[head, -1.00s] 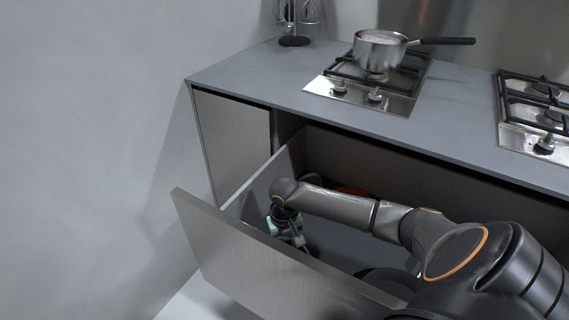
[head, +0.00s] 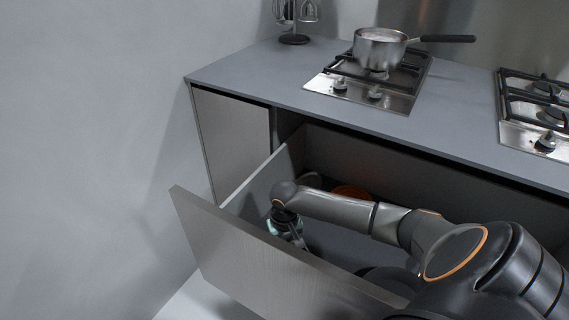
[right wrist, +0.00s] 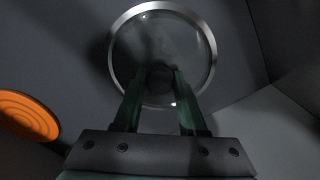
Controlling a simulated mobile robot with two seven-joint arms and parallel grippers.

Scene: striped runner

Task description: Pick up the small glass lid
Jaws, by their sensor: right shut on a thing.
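The small glass lid (right wrist: 140,35) is round and clear with a shiny metal rim. It fills the upper middle of the right wrist view. My right gripper (right wrist: 160,75) is shut on the lid at its dark centre knob, with one finger on each side. In the head view my right gripper (head: 288,232) is down inside the open drawer, near its left end. The lid cannot be made out there. My left gripper is not in view.
The drawer front (head: 260,262) and side wall enclose my right gripper. An orange round item (right wrist: 28,115) lies in the drawer beside the lid. The countertop (head: 250,80) overhangs the drawer's back. A saucepan (head: 380,50) stands on the hob above.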

